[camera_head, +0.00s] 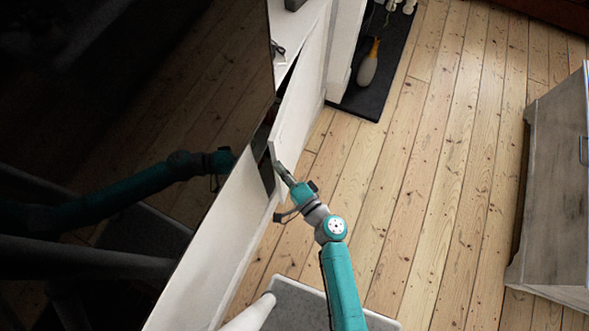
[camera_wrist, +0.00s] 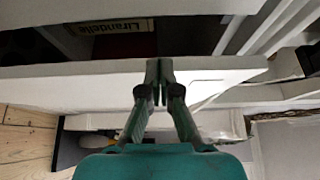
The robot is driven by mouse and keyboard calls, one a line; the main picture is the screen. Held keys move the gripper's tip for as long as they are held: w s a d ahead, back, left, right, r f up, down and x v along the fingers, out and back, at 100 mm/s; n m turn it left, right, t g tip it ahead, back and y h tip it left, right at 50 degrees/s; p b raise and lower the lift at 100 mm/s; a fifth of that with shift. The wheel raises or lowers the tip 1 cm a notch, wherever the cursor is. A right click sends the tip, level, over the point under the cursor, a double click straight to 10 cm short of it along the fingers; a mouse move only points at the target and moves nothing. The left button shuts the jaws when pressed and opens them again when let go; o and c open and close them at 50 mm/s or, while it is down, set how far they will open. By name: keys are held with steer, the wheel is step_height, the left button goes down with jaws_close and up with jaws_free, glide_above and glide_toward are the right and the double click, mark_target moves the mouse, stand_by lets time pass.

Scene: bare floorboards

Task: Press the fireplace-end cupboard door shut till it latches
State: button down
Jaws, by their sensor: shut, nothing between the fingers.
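The white cupboard door (camera_head: 301,92) at the fireplace end stands ajar, with a dark gap between its free edge and the cupboard front. In the wrist view the door (camera_wrist: 60,90) runs across the picture as a pale panel, and the open interior shows above it. My gripper (camera_head: 279,168) is at the door's near free edge, its fingers together and empty. In the wrist view the gripper fingertips (camera_wrist: 159,66) overlap the door edge; I cannot tell whether they touch it. The latch is not visible.
A dark screen (camera_head: 120,90) fills the left and reflects my arm. A dark hearth slab (camera_head: 372,92) lies beyond the door. A grey cabinet (camera_head: 555,180) stands at the right. Bare floorboards (camera_head: 430,190) are clear between. Inside the cupboard is an item lettered "Lirandelle" (camera_wrist: 112,27).

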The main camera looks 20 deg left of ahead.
steer(key=shift+a, duration=0.95)
